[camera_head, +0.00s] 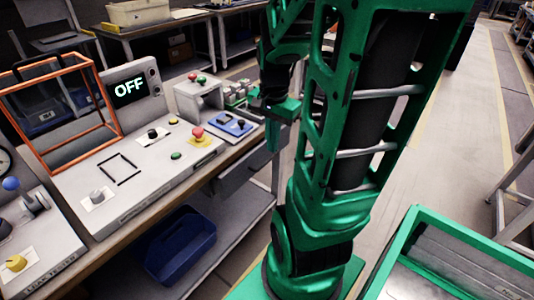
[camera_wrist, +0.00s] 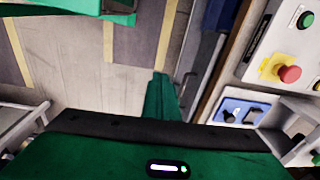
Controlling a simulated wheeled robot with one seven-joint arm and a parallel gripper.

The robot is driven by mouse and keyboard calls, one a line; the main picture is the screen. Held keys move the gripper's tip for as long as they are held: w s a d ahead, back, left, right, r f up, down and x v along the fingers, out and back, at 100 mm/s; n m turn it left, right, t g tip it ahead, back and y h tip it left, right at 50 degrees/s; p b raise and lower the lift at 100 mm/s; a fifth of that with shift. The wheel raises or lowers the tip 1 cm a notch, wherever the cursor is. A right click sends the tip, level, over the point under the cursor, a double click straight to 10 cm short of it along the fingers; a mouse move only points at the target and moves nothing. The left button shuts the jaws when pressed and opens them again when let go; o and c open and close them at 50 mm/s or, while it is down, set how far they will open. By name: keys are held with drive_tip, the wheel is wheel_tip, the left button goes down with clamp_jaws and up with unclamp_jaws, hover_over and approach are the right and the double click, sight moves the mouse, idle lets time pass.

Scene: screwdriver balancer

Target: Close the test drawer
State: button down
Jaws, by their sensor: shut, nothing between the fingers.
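The grey test drawer (camera_head: 238,174) is under the front edge of the workbench (camera_head: 185,178), near its right end in the head view. Its front face is partly visible, and I cannot tell exactly how far out it stands. My gripper (camera_head: 272,138) is green, shut and empty, pointing down beside the bench edge, just right of the drawer in the head view. In the wrist view my gripper (camera_wrist: 160,88) shows its closed fingers over the floor, beside the bench edge. I cannot tell whether the fingers touch the drawer.
On the bench are a display reading OFF (camera_head: 130,90), a red emergency button (camera_head: 198,133), a blue switch panel (camera_head: 232,125) and an orange frame (camera_head: 62,110). A blue bin (camera_head: 182,245) sits on the lower shelf.

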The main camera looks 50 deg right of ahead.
drive_tip(key=w+d+f+m+t+y, duration=0.1)
drive_tip(key=w+d+f+m+t, duration=0.1)
drive_tip(key=w+d+f+m, duration=0.5)
drive_tip(key=w+d+f+m+t, duration=0.25)
drive_tip(key=d+f+m, duration=0.25)
drive_tip(key=d+m, duration=0.5)
drive_tip(key=w+a+f+m, duration=0.1)
drive_tip(key=w+f, duration=0.3)
drive_tip(key=f, duration=0.5)
drive_tip(key=shift+a+m+g, duration=0.3)
drive_tip(key=shift+a+g, duration=0.05)
drive_tip(key=shift+a, duration=0.2)
drive_tip(key=shift+w+d, duration=0.1)
